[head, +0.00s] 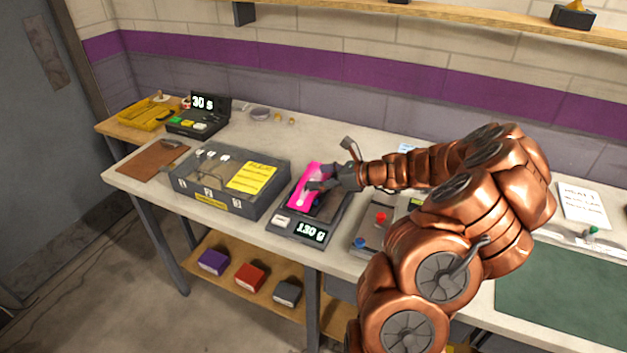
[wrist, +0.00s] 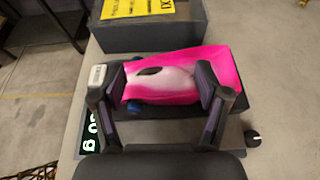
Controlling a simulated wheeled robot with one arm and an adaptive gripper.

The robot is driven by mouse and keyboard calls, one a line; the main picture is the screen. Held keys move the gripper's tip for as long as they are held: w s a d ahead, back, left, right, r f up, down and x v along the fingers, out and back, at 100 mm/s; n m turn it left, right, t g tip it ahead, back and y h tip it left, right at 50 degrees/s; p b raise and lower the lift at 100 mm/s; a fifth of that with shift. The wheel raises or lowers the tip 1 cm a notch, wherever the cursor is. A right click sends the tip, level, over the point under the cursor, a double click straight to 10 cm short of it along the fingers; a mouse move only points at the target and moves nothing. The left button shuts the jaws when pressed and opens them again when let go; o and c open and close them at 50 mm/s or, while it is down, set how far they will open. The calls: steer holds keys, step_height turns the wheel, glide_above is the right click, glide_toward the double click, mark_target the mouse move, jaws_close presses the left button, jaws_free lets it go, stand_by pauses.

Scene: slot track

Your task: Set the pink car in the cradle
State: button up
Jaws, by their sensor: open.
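The pink car (head: 304,178) lies on the black top of a scale (head: 285,222) whose display reads 130 g. In the wrist view the car (wrist: 150,85) shows its pink body, pale middle and dark cockpit opening. My gripper (head: 324,184) is at the car. In the wrist view my open gripper (wrist: 162,84) has one finger at each side of the car's middle; whether the pads touch it I cannot tell. My fingers hide parts of the car's sides. I cannot clearly make out a separate cradle; the car hides what is directly under it.
A grey box (head: 225,185) with a yellow note stands left of the scale. A device with red and blue knobs (head: 376,222) stands close on its right. Bins (head: 250,275) sit below.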

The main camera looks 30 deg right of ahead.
steer(key=b+v, duration=0.2)
steer(key=v, duration=0.8)
steer(key=s+a+r+n+g, duration=0.1)
steer(key=s+a+n+g, duration=0.15)
steer(key=a+n, duration=0.45)
steer(key=s+a+r+n+g+y, duration=0.1)
steer(key=s+a+n+g, duration=0.2)
steer(key=a, duration=0.9)
steer(key=s+a+r+n+g, duration=0.1)
steer(key=a+n+g, duration=0.4)
steer(key=a, duration=0.4)
steer(key=s+a+f+n+g+h, duration=0.1)
steer(key=s+a+n+h, duration=0.15)
steer(key=s+n, duration=0.2)
steer(key=s+a+f+n+g+h, duration=0.1)
steer(key=s+a+n, duration=0.25)
steer(key=s, duration=0.25)
steer(key=s+d+n+h, duration=0.3)
steer(key=s+n, duration=0.3)
steer(key=s, duration=0.5)
steer(key=shift+d+f+n+g+h, duration=0.25)
steer(key=shift+d+n+g+h, duration=0.2)
steer(key=shift+h, duration=0.3)
